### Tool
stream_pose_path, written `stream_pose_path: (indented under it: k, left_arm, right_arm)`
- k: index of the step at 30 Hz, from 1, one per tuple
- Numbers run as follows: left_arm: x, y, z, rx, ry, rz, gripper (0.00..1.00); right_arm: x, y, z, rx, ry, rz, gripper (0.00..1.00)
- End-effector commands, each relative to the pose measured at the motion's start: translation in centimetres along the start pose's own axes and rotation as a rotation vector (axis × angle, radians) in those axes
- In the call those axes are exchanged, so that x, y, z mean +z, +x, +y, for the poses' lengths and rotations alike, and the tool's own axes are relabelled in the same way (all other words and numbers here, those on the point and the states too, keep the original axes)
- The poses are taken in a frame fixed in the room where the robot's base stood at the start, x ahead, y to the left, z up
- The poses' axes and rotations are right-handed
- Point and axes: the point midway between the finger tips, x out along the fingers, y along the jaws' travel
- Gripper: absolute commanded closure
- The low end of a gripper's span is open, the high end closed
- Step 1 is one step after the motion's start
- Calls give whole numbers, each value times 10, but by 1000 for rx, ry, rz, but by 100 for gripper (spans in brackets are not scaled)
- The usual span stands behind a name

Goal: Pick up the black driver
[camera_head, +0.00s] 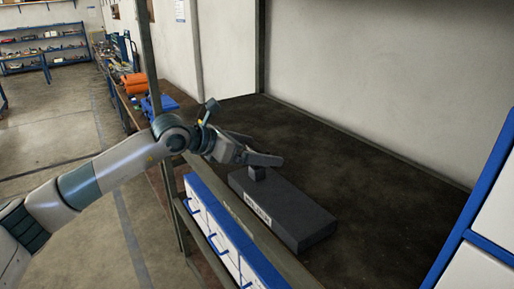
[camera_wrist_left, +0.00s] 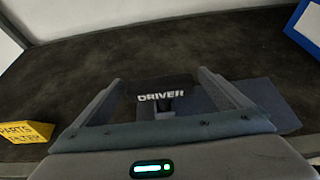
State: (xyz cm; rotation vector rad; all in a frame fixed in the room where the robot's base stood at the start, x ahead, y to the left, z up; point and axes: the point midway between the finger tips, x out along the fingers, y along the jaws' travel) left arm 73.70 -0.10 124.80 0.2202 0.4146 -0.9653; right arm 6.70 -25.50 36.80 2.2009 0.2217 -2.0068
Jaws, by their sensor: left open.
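The black driver (camera_wrist_left: 163,92), with white "DRIVER" lettering, shows in the left wrist view between the two fingers of my left gripper (camera_wrist_left: 160,78). The fingers are apart, one on each side of it; I cannot tell whether either touches it. In the head view my left gripper (camera_head: 270,159) is over the far end of a long dark grey block (camera_head: 295,213) with a white label on its side. A small dark piece (camera_head: 257,173) shows under the fingers there; most of the driver is hidden by the gripper. My right gripper is not in view.
A yellow box (camera_wrist_left: 25,132) stands at left in the wrist view. A wall closes the back; a blue-and-white cabinet (camera_head: 485,220) is at right. The bench behind the block is clear.

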Motion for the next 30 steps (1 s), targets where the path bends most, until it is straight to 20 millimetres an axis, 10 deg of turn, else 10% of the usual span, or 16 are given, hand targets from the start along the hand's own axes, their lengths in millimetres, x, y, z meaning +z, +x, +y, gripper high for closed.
stream_pose_path:
  k: [14,20,30]
  left_arm:
    - [0,1,0,1,0,-1,4]
    - [0,1,0,1,0,-1,49]
    - [1,0,1,1,1,-1,49]
  right_arm:
    - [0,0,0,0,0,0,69]
    - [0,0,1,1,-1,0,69]
    - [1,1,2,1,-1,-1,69]
